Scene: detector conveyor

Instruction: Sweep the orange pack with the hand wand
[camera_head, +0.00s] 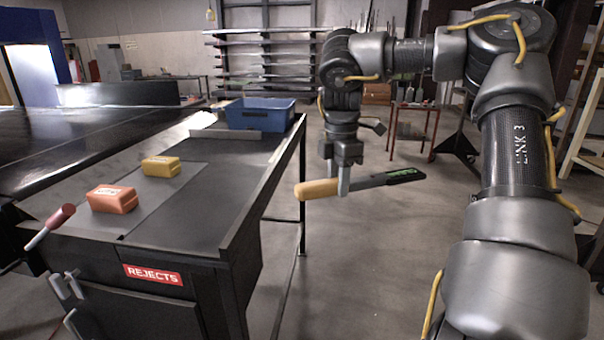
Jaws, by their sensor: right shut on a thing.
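The orange pack (112,198) lies on the conveyor top near its front edge, with a pale label on its upper face. The hand wand (385,179) has a tan handle (316,189) and a dark flat paddle with green marks. My right gripper (340,185) points down and is shut on the wand, near where handle and paddle meet. It holds the wand roughly level, in the air to the right of the conveyor, over the floor. The wand is well apart from the orange pack. My left gripper is not in view.
A yellow pack (160,166) lies behind the orange one. A blue bin (259,113) stands at the conveyor's far end behind a low grey plate. A rejects box (155,275) is at the front. A rod with a red end (50,225) sticks out front left.

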